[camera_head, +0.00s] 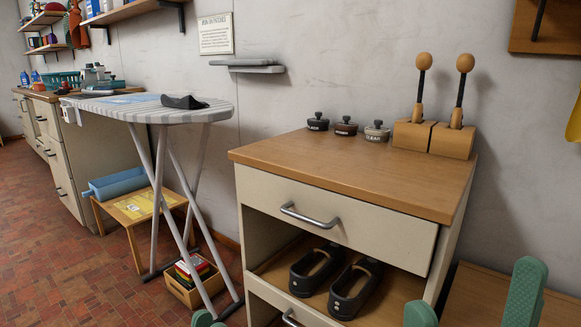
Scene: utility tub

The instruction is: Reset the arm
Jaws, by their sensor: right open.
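My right gripper (475,285) is at the bottom right edge of the head view. Its two green fingers stand wide apart, with nothing seen between them. A small bit of green at the bottom edge, left of the cabinet, looks like the tip of my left gripper (203,318). The rest of it is out of the frame, so its opening cannot be told. The arm links do not show clearly.
The cabinet's wooden top (350,165) holds three small lidded pots and two wooden-handled tools in a block (433,138). Dark shoes (355,288) sit on its open shelf. An ironing board (150,107) stands left. A low wooden surface (467,295) lies at the lower right.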

